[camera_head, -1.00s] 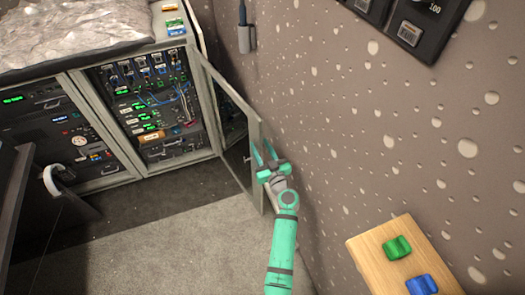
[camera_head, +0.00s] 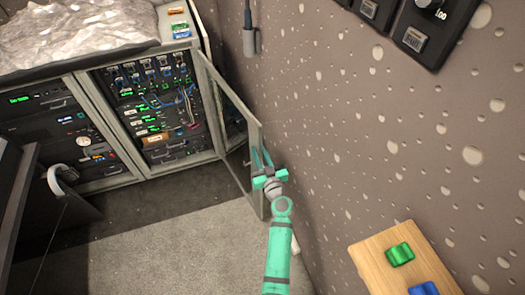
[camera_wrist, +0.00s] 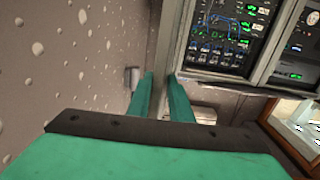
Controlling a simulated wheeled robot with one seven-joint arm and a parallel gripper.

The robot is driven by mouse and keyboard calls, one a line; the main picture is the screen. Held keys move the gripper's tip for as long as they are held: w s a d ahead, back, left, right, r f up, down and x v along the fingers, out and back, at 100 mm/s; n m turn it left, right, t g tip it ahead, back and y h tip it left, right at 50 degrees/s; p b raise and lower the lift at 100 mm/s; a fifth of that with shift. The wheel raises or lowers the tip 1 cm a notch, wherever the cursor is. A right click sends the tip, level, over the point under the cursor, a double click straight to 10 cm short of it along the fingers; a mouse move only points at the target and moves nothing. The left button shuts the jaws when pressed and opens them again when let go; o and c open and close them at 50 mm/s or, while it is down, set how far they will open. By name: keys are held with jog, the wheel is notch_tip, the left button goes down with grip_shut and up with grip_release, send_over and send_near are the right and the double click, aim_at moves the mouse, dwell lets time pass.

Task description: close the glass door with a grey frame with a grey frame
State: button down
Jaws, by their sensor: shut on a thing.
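The glass door with a grey frame (camera_head: 232,135) stands wide open, swung out from the right side of the rack cabinet (camera_head: 132,165) near the dotted wall. My green gripper (camera_head: 263,159) is at the outer edge of the door's frame. In the wrist view, the grey frame edge (camera_wrist: 165,58) runs between the two green fingers (camera_wrist: 160,97), and they are shut on it. The lower part of the door's edge is partly hidden behind my gripper.
The dotted wall (camera_head: 340,140) rises close on the right of the door. A wooden board (camera_head: 375,260) with a green and a blue block is at lower right. Grey floor (camera_head: 160,240) lies open left of the door.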

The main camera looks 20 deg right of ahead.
jog(key=shift+m+h, duration=0.5)
jog(key=shift+h, duration=0.3)
jog(key=shift+s+a, duration=0.25)
jog(key=shift+a, duration=1.15)
jog(key=shift+s+a, duration=0.2)
jog(key=shift+a, duration=1.15)
jog(key=c, duration=1.7)
grip_release()
jog(key=shift+s, duration=0.1)
jog(key=shift+s+a, duration=0.15)
jog(key=shift+s, duration=1.8)
jog(key=shift+s+a, duration=0.1)
jog(key=shift+s, duration=1.85)
jog(key=shift+s, duration=0.1)
